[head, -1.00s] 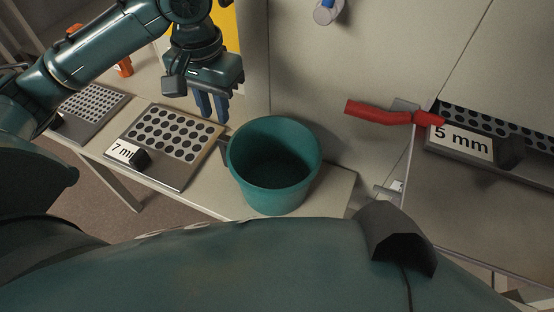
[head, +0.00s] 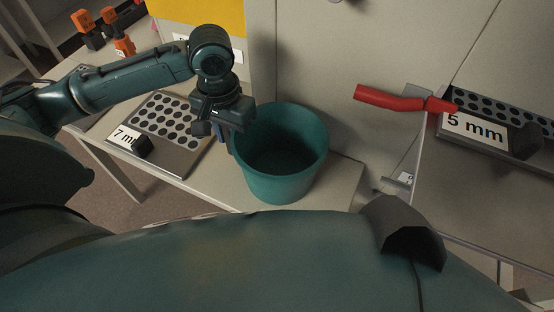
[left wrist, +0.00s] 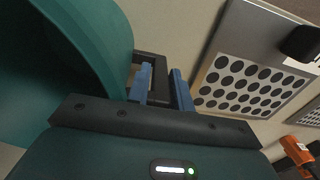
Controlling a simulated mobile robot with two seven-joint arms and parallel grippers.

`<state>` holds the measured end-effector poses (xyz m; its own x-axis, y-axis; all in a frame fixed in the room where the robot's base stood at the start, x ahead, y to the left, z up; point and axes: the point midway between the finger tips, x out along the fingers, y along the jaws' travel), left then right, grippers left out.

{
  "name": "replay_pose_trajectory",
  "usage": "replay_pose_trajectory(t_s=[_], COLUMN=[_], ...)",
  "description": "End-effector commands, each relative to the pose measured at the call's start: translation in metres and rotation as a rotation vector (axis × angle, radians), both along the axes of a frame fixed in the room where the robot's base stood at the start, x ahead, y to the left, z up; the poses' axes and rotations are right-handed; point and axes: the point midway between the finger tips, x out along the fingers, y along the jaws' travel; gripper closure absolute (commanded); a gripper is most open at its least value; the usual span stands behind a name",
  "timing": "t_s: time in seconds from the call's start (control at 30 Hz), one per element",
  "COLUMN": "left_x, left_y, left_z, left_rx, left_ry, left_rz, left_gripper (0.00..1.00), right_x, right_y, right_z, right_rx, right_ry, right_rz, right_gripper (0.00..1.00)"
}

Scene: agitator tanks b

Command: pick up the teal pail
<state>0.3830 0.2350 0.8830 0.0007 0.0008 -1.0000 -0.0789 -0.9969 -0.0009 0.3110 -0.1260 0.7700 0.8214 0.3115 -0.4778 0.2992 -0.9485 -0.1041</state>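The teal pail (head: 282,182) stands upright and open on the pale bench, right of the 7 mm tray. A dark, squared handle (left wrist: 150,62) juts from its side in the left wrist view, where the pail wall (left wrist: 108,35) fills the upper left. My left gripper (head: 224,138) is at the pail's left rim, its blue fingers pointing down and partly hidden in the head view. In the left wrist view the fingers (left wrist: 163,82) are apart, with the dark handle at their tips. I cannot tell whether they touch it. My right gripper is not in view.
The perforated 7 mm tray (head: 168,122) lies left of the pail. The cabinet wall (head: 310,65) rises behind it. A red lever (head: 395,99) and a 5 mm tray (head: 475,130) are at the right. Orange-and-black items (head: 122,45) stand at the back left. The bench (head: 335,192) is bare right of the pail.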

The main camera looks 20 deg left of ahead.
Motion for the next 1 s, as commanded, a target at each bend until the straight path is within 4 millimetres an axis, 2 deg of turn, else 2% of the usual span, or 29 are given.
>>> replay_pose_trajectory(t_s=[0.13,0.4,0.83,1.0], left_x=[0.000,0.000,0.000,0.001], left_y=[0.000,0.000,0.000,-0.001], left_z=[0.000,0.001,0.002,0.018], left_rx=[0.000,0.000,-0.001,-0.003], left_ry=[0.000,0.000,-0.001,-0.004], left_rz=[0.000,0.000,0.000,0.000], left_gripper=[0.79,1.00,1.00,1.00], right_x=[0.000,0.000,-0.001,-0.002], right_y=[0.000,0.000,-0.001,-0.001], right_z=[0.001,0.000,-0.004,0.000], right_rx=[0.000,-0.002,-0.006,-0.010], right_ry=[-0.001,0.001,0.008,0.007], right_rz=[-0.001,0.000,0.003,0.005], right_gripper=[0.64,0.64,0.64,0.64])
